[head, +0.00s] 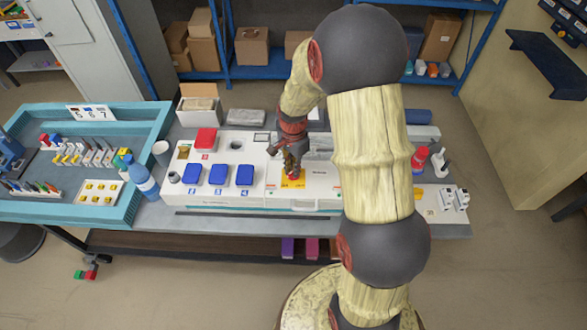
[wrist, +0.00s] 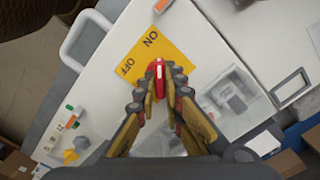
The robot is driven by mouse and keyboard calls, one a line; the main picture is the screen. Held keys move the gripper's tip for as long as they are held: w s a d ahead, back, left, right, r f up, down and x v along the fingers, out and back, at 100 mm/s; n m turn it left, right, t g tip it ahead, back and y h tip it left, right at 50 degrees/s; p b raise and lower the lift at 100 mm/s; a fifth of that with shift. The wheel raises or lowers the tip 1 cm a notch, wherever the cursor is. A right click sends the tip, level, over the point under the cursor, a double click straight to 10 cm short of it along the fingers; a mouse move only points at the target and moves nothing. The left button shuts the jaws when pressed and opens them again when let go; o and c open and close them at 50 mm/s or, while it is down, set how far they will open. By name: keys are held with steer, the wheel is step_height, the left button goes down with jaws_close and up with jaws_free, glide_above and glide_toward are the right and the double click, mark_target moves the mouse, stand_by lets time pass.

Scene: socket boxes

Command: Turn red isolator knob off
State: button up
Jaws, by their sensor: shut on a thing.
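The red isolator knob (wrist: 157,73) sits on a yellow plate (wrist: 136,50) marked ON and OFF. In the wrist view its handle runs roughly up toward the word ON, and OFF lies to its upper left. My gripper (wrist: 159,84) is shut on the knob, with one finger on each side. In the head view the knob (head: 292,176) and the yellow plate (head: 299,184) are on the front right part of the white panel box (head: 310,204), with my gripper (head: 291,168) over them. The fingers hide part of the knob's sides.
Blue covers (head: 218,174) and a raised red cover (head: 205,139) are on the left of the box. A blue bottle (head: 142,178) and a teal tray (head: 55,205) stand further left. A red-capped item (head: 419,160) and white sockets (head: 453,198) are at the right.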

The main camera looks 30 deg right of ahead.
jaws_close()
steer(key=n+p, duration=0.1)
steer(key=n, duration=0.3)
steer(key=shift+n, duration=0.4)
steer(key=n+p, duration=0.1)
steer(key=n, duration=0.8)
steer(key=shift+w+n+p, duration=0.1)
steer(key=shift+n+p, duration=0.3)
steer(key=shift+n, duration=1.7)
steer(key=o, duration=0.6)
jaws_free()
